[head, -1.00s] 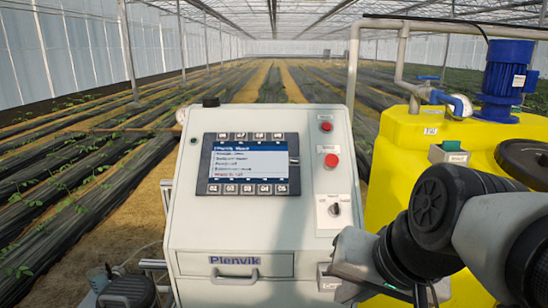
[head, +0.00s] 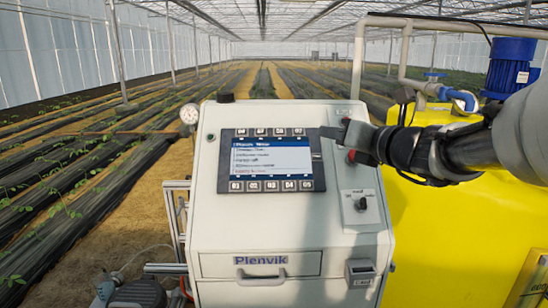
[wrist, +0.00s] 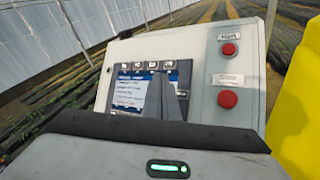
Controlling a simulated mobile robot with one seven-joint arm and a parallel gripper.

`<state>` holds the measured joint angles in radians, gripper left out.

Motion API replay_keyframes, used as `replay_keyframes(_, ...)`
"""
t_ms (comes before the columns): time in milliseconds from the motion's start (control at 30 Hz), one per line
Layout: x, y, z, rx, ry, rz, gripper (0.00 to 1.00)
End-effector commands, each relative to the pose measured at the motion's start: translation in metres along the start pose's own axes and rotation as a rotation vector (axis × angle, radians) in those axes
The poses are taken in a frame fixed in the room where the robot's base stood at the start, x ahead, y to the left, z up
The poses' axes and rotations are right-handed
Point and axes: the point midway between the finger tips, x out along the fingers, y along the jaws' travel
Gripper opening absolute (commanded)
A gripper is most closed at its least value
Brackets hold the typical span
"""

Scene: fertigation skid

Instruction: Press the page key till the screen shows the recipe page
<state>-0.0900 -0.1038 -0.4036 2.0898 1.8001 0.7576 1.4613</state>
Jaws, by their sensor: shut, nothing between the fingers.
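The screen (head: 271,158) is lit, with a dark blue title bar over several text lines; the words are too small to read surely. It also shows in the wrist view (wrist: 128,92). A row of keys (head: 270,185) runs below it, and another row (head: 268,132) above it. Which is the page key I cannot read. My gripper (head: 328,132) is shut and empty, at the upper right of the panel. In the wrist view its fingers (wrist: 168,98) cover the screen's right part and hide the lower keys. Contact with the panel cannot be told.
A red button (wrist: 229,99) and a smaller red one (wrist: 229,49) sit right of the screen. A rotary switch (head: 361,203) is lower down on the white cabinet (head: 225,220). A yellow tank (head: 450,230) stands to the right, and a gauge (head: 190,114) at left.

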Motion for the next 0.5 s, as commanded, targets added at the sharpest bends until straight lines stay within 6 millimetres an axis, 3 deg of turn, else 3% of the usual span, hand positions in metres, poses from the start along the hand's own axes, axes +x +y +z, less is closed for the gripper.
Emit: replay_keyframes(500,0.0073,-0.006,-0.0066,0.007,-0.002,-0.001,0.0)
